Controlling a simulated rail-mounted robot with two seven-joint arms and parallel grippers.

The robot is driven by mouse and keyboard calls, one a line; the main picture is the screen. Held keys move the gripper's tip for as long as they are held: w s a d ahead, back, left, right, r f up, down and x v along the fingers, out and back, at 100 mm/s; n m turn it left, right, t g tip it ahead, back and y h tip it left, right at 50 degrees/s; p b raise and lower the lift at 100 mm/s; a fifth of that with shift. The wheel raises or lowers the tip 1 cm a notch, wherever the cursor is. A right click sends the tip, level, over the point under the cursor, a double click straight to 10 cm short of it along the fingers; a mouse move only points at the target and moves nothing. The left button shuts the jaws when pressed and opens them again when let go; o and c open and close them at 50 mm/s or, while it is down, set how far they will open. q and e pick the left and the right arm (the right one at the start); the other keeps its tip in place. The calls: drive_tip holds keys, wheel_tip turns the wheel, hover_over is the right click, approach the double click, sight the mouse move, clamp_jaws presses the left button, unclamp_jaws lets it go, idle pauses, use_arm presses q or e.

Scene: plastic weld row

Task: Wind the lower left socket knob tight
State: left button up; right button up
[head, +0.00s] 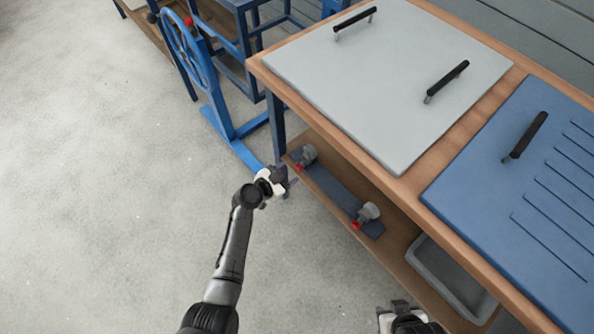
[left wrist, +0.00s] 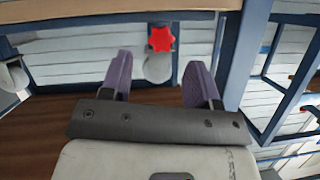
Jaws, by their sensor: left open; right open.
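The lower left socket is a grey fitting (head: 308,154) on a dark blue strip (head: 336,190) under the workbench, with a red knob (head: 298,166). In the left wrist view the red star-shaped knob (left wrist: 161,39) shows in front of its grey socket (left wrist: 158,68). My left gripper (head: 284,179) is open beside this socket. In the left wrist view its purple fingers (left wrist: 160,62) stand apart, with the knob between and beyond their tips; I see no contact. My right gripper (head: 393,308) is at the bottom edge of the head view, open and apart from the sockets.
A second grey socket (head: 369,211) with a red knob (head: 356,225) sits further right on the strip. A grey bin (head: 450,275) is on the lower shelf. The wooden bench top (head: 412,183) overhangs it. A blue handwheel frame (head: 215,90) stands behind. The floor at left is clear.

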sight(297, 168)
use_arm(q)
drive_tip(key=b+x, duration=0.1)
drive_tip(key=x, duration=0.2)
drive_tip(key=shift+w+d+f+b, duration=0.1)
drive_tip(key=shift+w+f+b, duration=0.15)
drive_tip(key=shift+b, duration=0.1)
drive_tip(key=shift+w+d+f+b, duration=0.15)
drive_tip(key=shift+w+d+b, duration=0.15)
drive_tip(key=shift+w+d, duration=0.2)
